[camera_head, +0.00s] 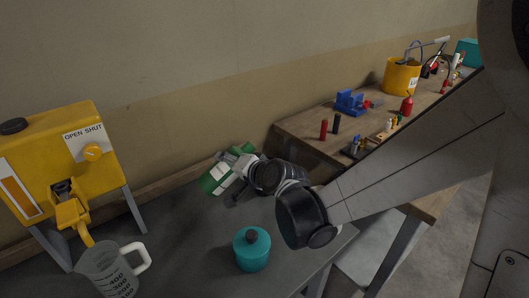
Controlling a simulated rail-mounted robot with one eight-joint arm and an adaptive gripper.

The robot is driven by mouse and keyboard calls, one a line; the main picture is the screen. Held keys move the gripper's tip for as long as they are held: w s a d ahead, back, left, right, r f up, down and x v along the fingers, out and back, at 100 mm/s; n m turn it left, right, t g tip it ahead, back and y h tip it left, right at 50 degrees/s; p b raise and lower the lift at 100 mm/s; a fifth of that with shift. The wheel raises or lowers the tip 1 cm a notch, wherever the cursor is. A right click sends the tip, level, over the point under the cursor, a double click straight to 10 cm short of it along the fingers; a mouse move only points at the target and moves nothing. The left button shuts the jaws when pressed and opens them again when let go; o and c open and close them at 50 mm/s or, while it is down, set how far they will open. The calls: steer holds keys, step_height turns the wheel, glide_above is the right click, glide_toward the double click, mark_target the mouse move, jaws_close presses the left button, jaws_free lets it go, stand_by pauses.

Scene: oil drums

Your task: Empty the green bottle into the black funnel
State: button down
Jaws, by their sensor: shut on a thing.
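The green bottle (216,178), with a white label, is tilted above the grey bench near the wall. My gripper (236,172) is shut on it, reaching in from the right. The fingers and wrist cover part of the bottle, and its mouth cannot be made out. I cannot make out the black funnel in this view; my arm or the bottle may hide it.
A yellow dispenser (55,160) stands at the left, with a clear measuring jug (105,272) below its spout. A teal lidded jar (252,252) stands at the bench's front. A wooden workbench (300,128) with tools and a yellow bucket (400,77) is behind my arm.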

steer(key=shift+a+f+m+y, duration=0.2)
steer(key=shift+f+m+y, duration=0.1)
steer(key=shift+m, duration=0.2)
stand_by(0.5)
steer(key=shift+s+a+f+m+y+b, duration=0.1)
steer(key=shift+m+y+b, duration=0.25)
steer(key=shift+m+y, duration=0.2)
stand_by(0.5)
steer(key=shift+w+d+r+m+g+y+b, duration=0.3)
steer(key=shift+d+r+m+y, duration=0.15)
steer(key=shift+d+r+m, duration=0.2)
stand_by(0.6)
steer(key=shift+f+m+y+b, duration=0.2)
steer(key=shift+m+y+b, duration=0.3)
steer(key=shift+b, duration=0.4)
steer(key=shift+w+d+r+m+y+b, duration=0.2)
steer(key=shift+r+m+y+b, duration=0.2)
steer(key=shift+r+m, duration=0.3)
steer(key=shift+w+d+r+m+y+b, duration=0.15)
steer(key=shift+r+m+y+b, duration=0.2)
steer(key=shift+r+m, duration=0.3)
stand_by(1.4)
steer(key=shift+d+f+m+y+b, duration=0.3)
steer(key=shift+m+b, duration=0.35)
steer(key=shift+b, duration=0.25)
